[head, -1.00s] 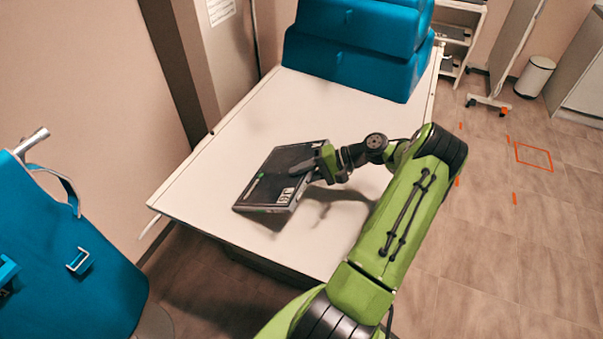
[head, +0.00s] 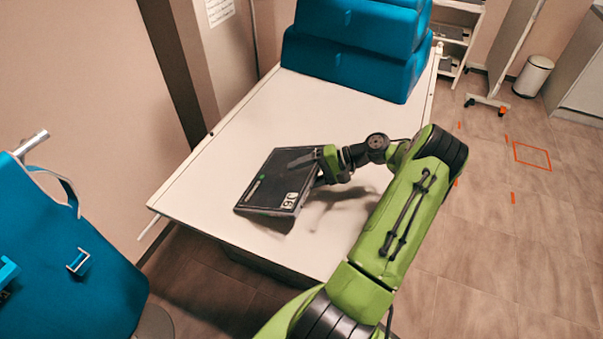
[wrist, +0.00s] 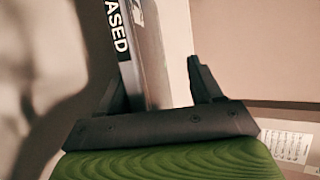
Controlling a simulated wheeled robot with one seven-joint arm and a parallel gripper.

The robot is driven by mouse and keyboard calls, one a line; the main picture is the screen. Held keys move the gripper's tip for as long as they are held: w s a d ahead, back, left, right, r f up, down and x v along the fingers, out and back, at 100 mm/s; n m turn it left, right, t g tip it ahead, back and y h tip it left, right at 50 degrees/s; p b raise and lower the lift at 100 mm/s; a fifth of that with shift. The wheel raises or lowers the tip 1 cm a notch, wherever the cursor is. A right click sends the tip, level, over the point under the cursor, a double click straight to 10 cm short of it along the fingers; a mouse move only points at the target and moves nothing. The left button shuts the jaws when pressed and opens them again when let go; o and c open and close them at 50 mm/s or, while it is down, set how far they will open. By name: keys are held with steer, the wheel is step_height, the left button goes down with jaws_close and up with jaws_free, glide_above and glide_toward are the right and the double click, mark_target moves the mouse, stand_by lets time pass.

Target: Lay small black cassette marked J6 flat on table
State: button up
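The black cassette (head: 265,192) is tilted over the white table, its dark face up and a white J6 label at its near right corner. Its right side is raised, with a shadow beneath; I cannot tell whether its left edge touches the table. My gripper (head: 312,160) has hold of its right edge, one dark finger across the top face. In the wrist view the cassette (wrist: 150,50) stands between the fingers (wrist: 160,85), showing its grey edge and part of white lettering, "ASED". The lower finger is hidden in the head view.
The white table (head: 225,150) is clear around the cassette. Blue padded blocks (head: 345,70) are stacked at its far end. A blue chair-like piece (head: 75,250) stands at the left. A white bin (head: 533,77) and a wheeled screen stand at the far right.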

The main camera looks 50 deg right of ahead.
steer(key=p+v, duration=0.3)
steer(key=v, duration=0.1)
steer(key=shift+s+d, duration=0.1)
steer(key=shift+s, duration=0.05)
stand_by(0.4)
steer(key=o, duration=0.6)
steer(key=p+v, duration=0.2)
steer(key=v, duration=1.3)
steer(key=shift+s+d+r, duration=0.15)
steer(key=shift+s+d, duration=0.1)
steer(key=shift+s, duration=0.05)
